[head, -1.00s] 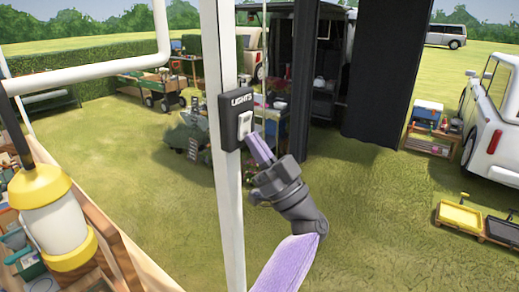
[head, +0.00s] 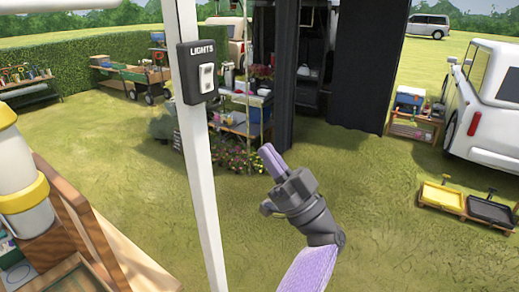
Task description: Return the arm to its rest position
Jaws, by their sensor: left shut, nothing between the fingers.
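My left gripper (head: 269,157) is in the middle of the head view, with its purple fingers closed together and nothing between them. It points up and to the left. A black box labelled LIGHTS with a white switch (head: 207,78) is fixed to a white post (head: 196,150). The fingertips are apart from the switch, below and to the right of it in the picture. My right gripper is not in view.
A yellow and white lantern (head: 22,185) and a wooden frame (head: 75,195) stand at the lower left. A table with goods (head: 240,122) and a dark curtain (head: 368,70) are behind the gripper. A yellow tray (head: 440,196) lies at right. Open grass surrounds the arm.

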